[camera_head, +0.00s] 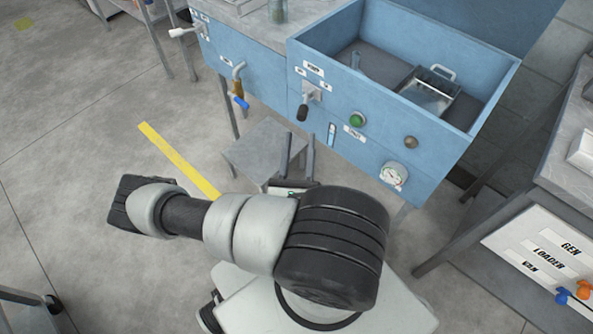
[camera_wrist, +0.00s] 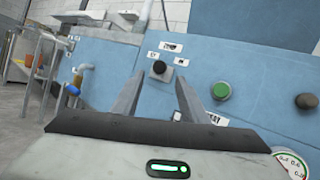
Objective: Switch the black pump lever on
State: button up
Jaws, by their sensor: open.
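The black pump lever (camera_head: 303,112) sits on the blue panel's front under a white label, its black grip hanging down and toward me in the head view. In the wrist view its round black knob (camera_wrist: 159,67) shows end-on, between and beyond my fingers. My gripper (camera_head: 299,138) is open and empty, its two grey fingers pointing at the panel. It also shows in the wrist view (camera_wrist: 157,92). The fingertips are below the lever in the head view; they do not appear to touch it. The small labels beside the lever are too blurred to read surely.
A green button (camera_head: 357,119), a dark knob (camera_head: 410,142) and a gauge (camera_head: 393,175) sit right of the lever. A tap with a blue handle (camera_head: 241,102) juts out at left. A grey stool (camera_head: 262,150) stands below. A labelled bench (camera_head: 540,250) is at right.

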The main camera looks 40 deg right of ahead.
jog(key=v, duration=0.8)
jog(key=shift+a, duration=0.2)
jog(key=shift+s, duration=0.1)
